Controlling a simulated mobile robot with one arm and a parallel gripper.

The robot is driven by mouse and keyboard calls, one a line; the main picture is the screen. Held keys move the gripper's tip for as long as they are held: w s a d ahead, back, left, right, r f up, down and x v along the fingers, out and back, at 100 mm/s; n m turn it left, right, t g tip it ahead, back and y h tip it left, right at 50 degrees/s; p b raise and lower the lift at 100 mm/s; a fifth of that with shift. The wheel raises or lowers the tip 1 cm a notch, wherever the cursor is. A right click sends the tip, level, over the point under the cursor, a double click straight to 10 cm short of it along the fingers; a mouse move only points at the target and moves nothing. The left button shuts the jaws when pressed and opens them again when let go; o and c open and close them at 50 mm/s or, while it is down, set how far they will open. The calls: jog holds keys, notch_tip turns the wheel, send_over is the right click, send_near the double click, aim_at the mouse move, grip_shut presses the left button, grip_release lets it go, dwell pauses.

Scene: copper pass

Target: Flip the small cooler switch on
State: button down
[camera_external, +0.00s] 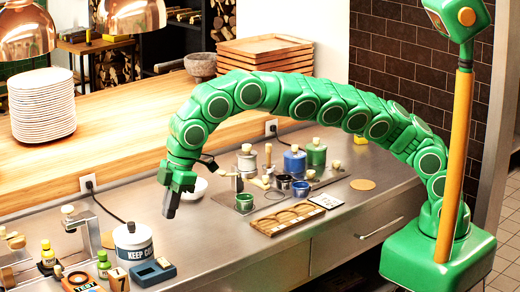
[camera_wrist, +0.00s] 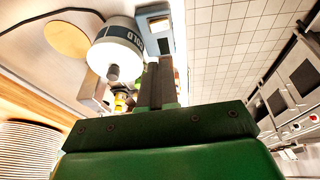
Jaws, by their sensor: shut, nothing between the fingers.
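The small cooler (camera_external: 133,243) is a white tub with a dark band lettered "KEEP CO…" and a knob on its lid. It stands on the steel counter; in the wrist view it is at the upper left (camera_wrist: 117,48). A small blue-grey box (camera_external: 153,273) lies just in front of it, and also shows at the top of the wrist view (camera_wrist: 155,24). I cannot make out the switch's position. My gripper (camera_external: 169,212) is shut and empty, pointing down above the counter, to the right of the cooler and apart from it. Its fingers (camera_wrist: 158,72) point toward the box and cooler.
A wooden tray (camera_external: 287,218), pots and blue and green jars (camera_external: 294,160) are to the right. A plate stack (camera_external: 42,105) stands on the wooden ledge. Counter between gripper and tray is clear.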

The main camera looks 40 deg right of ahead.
aim_at(161, 260)
jog(key=x, duration=0.7)
jog(key=d+x, duration=0.1)
jog(key=x, duration=0.3)
jog(key=shift+w+f, duration=0.25)
jog(key=shift+f, duration=0.1)
jog(key=shift+w+f+g, duration=0.3)
jog(key=shift+f+g, duration=0.15)
jog(key=shift+g, duration=0.15)
jog(key=shift+w+g, duration=0.1)
jog(key=shift+g, duration=0.2)
jog(key=shift+s, duration=1.05)
jog(key=shift+f, duration=0.1)
